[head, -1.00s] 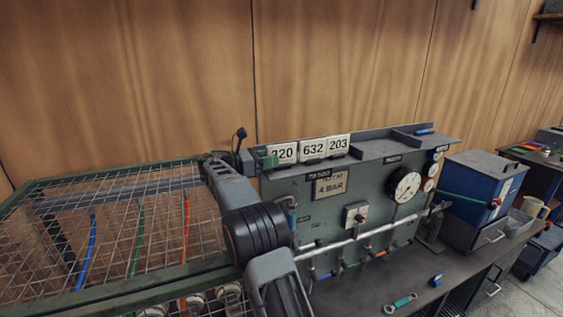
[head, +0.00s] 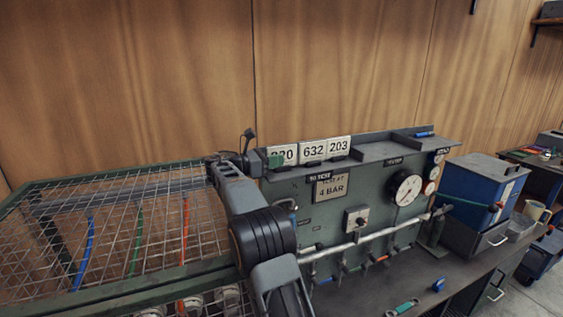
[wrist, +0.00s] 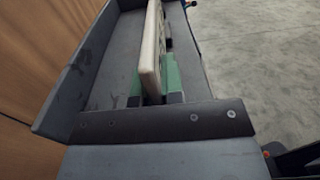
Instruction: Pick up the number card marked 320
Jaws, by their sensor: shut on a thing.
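The white number card marked 320 (head: 288,154) stands upright at the left end of a row on the panel's top ledge. Its first digit is partly covered by my gripper (head: 275,160). In the wrist view the card (wrist: 152,45) shows edge-on as a pale slab between the green fingers of my gripper (wrist: 153,85). The gripper is shut on the card near its left end. Cards 632 (head: 314,150) and 203 (head: 339,146) stand to its right. I cannot tell whether the card is clear of the ledge.
The grey ledge (head: 375,150) has a raised back edge beside the wooden wall. Below it is a green panel with a gauge (head: 406,188) and pipework. A wire mesh cage (head: 110,215) lies left under my arm. A blue box (head: 482,185) stands right. Air above the ledge is free.

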